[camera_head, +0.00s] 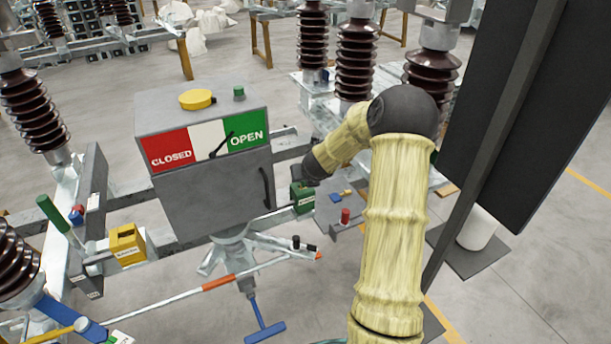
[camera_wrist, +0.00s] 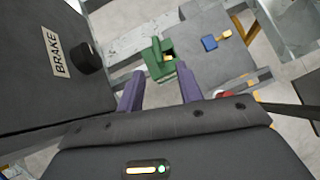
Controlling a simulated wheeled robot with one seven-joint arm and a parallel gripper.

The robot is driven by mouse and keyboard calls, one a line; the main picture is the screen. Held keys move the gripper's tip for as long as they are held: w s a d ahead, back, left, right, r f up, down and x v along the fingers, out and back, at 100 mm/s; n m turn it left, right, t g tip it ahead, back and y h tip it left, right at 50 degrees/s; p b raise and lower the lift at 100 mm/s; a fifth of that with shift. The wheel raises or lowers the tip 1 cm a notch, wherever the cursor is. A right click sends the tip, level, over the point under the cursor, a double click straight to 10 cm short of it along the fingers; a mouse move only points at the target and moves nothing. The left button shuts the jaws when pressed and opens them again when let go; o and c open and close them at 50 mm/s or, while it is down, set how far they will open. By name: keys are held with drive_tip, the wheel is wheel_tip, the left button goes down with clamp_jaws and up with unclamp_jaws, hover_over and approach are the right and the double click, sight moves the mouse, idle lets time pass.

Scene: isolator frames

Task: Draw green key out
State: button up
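A green lock block (camera_head: 302,197) sits on the grey plate just right of the grey control box. In the wrist view the green block (camera_wrist: 157,62) lies ahead of my gripper (camera_wrist: 160,72), between the lines of its two purple fingers. The fingers stand apart, with nothing held between them. The block has a dark opening and a small yellowish part on its right side. In the head view my gripper (camera_head: 316,168) is just above the block, mostly hidden by my wrist.
The grey box (camera_head: 205,175) with CLOSED and OPEN signs stands close on the left; its BRAKE knob (camera_wrist: 90,57) is near my left finger. A blue piece (camera_wrist: 209,43) and a red cylinder (camera_head: 345,216) are on the plate. A dark panel (camera_head: 510,120) stands at right.

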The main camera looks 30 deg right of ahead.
drive_tip(key=x, duration=1)
drive_tip(key=shift+w+a, duration=0.1)
drive_tip(key=shift+a, duration=0.05)
clamp_jaws()
idle(0.6)
drive_tip(key=shift+r, duration=0.1)
idle(0.8)
drive_tip(key=shift+r+p, duration=2.7)
drive_tip(key=shift+r, duration=0.95)
